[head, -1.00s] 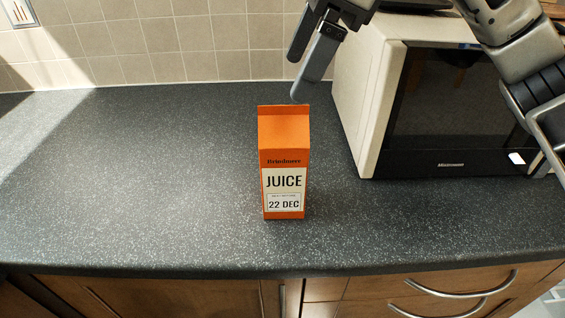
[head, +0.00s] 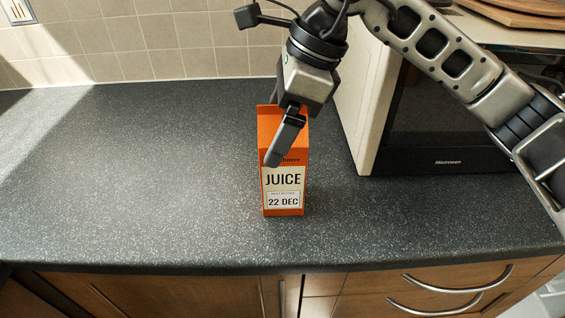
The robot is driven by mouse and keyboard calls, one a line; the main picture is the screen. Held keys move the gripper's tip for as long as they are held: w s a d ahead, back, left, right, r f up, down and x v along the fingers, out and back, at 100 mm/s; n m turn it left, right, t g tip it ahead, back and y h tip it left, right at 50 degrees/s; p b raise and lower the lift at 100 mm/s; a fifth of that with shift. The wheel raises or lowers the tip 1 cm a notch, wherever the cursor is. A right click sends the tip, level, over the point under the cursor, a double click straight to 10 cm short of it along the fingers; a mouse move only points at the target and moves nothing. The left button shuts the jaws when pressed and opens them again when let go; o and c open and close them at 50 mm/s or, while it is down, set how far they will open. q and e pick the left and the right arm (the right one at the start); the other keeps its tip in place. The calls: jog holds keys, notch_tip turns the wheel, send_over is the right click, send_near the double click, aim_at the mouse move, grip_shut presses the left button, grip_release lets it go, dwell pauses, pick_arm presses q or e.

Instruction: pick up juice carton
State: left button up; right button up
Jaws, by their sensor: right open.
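The orange juice carton (head: 283,204) stands upright on the grey speckled counter (head: 150,190), with its JUICE and 22 DEC label facing me. My right gripper (head: 274,135) is over the carton's upper part, pointing down. It is open. One dark finger crosses in front of the carton's upper front and hides part of the brand name. The other finger is mostly hidden behind the carton's top. I cannot tell whether either finger touches the carton. My left gripper is not in view.
A microwave (head: 440,125) stands right of the carton, partly behind my right arm, with wooden boards (head: 520,12) on top. A tiled wall (head: 150,45) is behind. The counter left of the carton is clear. Drawers with handles (head: 458,285) lie below the front edge.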

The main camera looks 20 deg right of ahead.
jog(key=c, duration=1.8)
jog(key=shift+r, duration=0.1)
grip_shut()
jog(key=shift+r, duration=0.1)
